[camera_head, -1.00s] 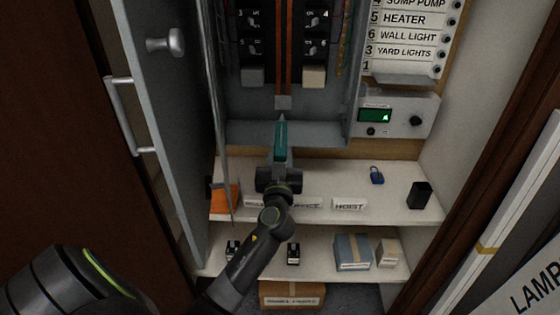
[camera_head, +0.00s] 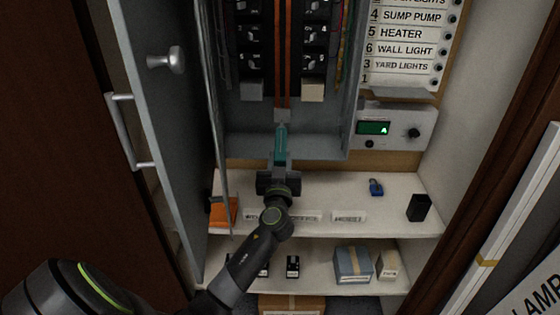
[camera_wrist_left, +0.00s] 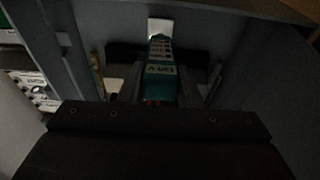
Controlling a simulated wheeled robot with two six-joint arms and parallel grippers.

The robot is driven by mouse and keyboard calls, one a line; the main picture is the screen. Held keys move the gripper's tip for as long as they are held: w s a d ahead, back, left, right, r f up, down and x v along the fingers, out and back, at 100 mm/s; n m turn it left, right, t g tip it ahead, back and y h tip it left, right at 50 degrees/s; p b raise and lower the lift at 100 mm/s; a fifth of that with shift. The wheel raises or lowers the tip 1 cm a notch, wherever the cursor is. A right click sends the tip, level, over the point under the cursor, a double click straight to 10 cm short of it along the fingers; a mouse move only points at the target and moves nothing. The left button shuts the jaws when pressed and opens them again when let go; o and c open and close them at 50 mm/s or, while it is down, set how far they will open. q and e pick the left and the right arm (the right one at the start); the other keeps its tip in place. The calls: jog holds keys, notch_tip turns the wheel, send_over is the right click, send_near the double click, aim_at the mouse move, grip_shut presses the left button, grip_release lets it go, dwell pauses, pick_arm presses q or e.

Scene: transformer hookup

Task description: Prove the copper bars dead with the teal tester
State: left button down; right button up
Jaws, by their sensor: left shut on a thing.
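The teal tester (camera_head: 281,146) is held upright in my left gripper (camera_head: 279,170), its tip pointing up at the lower end of the copper bars (camera_head: 282,62). In the left wrist view the tester (camera_wrist_left: 160,80) sits between the fingers of my left gripper (camera_wrist_left: 160,98), its narrow end close to a pale block (camera_wrist_left: 160,27). I cannot tell whether the tip touches the bars or the pale block at their foot. My right gripper is not in view.
Black breakers (camera_head: 314,35) flank the bars inside the grey panel box. The cabinet door (camera_head: 165,120) stands open at left. A meter with green display (camera_head: 390,130) is at right. The shelf (camera_head: 400,188) holds a blue padlock (camera_head: 376,187), a black cup (camera_head: 419,208) and an orange item (camera_head: 223,211).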

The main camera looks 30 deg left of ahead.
pick_arm(q)
jog(key=shift+w+a+b, duration=0.35)
jog(key=shift+w+b, duration=0.05)
jog(key=shift+w, duration=0.25)
dwell(0.8)
jog(key=shift+r+b, duration=0.1)
jog(key=shift+b, duration=0.3)
dwell(1.2)
jog(key=shift+s, duration=0.1)
